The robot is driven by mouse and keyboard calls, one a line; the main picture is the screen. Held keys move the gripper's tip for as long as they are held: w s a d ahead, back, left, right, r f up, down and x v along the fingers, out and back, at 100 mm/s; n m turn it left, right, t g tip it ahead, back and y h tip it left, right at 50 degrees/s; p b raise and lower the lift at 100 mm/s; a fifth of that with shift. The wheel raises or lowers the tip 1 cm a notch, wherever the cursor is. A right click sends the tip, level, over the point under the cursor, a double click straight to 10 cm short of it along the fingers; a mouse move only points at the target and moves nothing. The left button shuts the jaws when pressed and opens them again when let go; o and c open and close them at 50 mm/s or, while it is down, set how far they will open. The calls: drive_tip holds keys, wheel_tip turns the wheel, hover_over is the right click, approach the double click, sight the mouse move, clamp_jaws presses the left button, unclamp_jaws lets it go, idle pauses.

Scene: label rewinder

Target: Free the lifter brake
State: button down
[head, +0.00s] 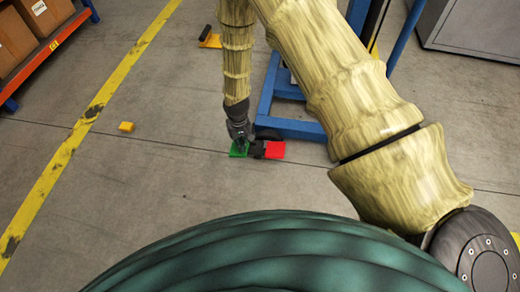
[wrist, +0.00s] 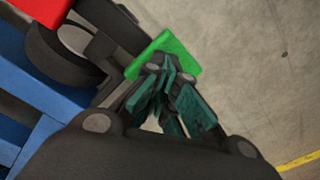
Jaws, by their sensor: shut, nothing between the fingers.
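The lifter's blue frame (head: 290,128) stands on the floor right of centre in the head view. A green pedal (head: 236,152) and a red pedal (head: 274,150) sit side by side at its near end. My gripper (head: 240,140) points down at the green pedal. In the wrist view the fingertips (wrist: 168,68) are closed together over the green pedal (wrist: 165,50). I cannot tell whether they touch it. The red pedal (wrist: 40,12) and a dark wheel (wrist: 65,52) show at the upper left. Part of the green pedal is hidden by the fingers.
A yellow block (head: 126,127) lies on the floor to the left. A yellow line (head: 60,160) runs along the left, beside a rack with boxes (head: 14,40). A grey cabinet (head: 470,28) stands at the upper right.

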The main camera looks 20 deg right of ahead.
wheel_tip(320, 180, up, 9)
drive_tip(key=p, duration=0.7)
drive_tip(key=shift+s, duration=0.1)
idle(0.4)
drive_tip(key=s+d+f, duration=0.2)
drive_tip(key=s, duration=1.6)
drive_tip(key=s+d+f, duration=0.1)
drive_tip(key=s, duration=1.8)
wheel_tip(320, 180, up, 35)
drive_tip(key=p, duration=3.5)
drive_tip(key=shift+w+d, duration=0.2)
drive_tip(key=shift+w, duration=0.25)
drive_tip(key=shift+f, duration=0.1)
